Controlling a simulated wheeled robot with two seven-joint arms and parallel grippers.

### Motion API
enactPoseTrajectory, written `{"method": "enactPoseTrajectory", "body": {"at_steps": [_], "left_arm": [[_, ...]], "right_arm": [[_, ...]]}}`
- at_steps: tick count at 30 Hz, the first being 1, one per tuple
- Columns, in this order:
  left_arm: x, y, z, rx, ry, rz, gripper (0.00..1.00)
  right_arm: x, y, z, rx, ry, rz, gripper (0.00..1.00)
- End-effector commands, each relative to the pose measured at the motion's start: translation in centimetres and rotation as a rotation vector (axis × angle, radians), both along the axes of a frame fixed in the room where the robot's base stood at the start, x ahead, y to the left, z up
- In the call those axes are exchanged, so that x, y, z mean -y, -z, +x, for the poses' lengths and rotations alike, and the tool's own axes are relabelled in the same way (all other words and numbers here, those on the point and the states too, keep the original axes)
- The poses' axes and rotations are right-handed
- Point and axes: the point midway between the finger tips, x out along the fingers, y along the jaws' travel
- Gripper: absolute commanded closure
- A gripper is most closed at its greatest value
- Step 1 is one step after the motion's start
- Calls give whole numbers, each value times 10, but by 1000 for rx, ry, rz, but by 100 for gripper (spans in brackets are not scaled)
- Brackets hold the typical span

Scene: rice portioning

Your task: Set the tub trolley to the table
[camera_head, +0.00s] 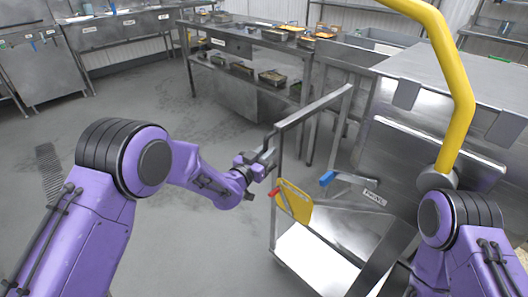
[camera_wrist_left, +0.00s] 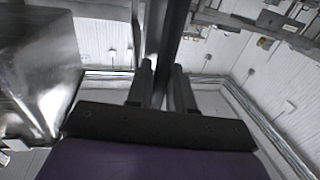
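The tub trolley (camera_head: 313,107) is a steel frame with an upright left post, a sloping top rail and a pale lower deck, in the middle right of the head view. My left gripper (camera_head: 264,160) is at the frame's left post. In the left wrist view its two fingers (camera_wrist_left: 161,88) sit on either side of a dark post (camera_wrist_left: 172,32), with no clear gap, so it looks shut on the trolley. My right gripper is out of view; only part of my right arm shows. A steel table (camera_head: 238,40) with several trays stands behind the trolley; another steel worktop (camera_head: 440,68) is at right.
A yellow board (camera_head: 294,203) with a red end and a blue-handled tool (camera_head: 328,179) are at the trolley. A thick yellow tube (camera_head: 456,75) curves down at right. Steel sinks (camera_head: 100,32) line the back left wall. The grey floor left of the trolley is clear.

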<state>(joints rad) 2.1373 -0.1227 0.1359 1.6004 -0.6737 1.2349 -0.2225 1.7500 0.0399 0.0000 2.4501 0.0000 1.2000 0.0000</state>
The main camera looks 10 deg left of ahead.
Motion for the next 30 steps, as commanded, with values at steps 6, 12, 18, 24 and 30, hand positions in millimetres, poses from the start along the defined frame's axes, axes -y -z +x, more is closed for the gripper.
{"method": "enactPoseTrajectory", "body": {"at_steps": [6,12,18,24,30], "left_arm": [[2,2,-2,-4,6,1,62],[-2,2,-7,-4,4,2,62],[-20,2,-45,-4,5,2,62],[-38,2,-83,-4,6,3,62],[-45,1,-96,-3,7,3,62]], "right_arm": [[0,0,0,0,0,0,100],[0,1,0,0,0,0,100],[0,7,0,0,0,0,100],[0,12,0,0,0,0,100],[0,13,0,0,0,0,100]]}}
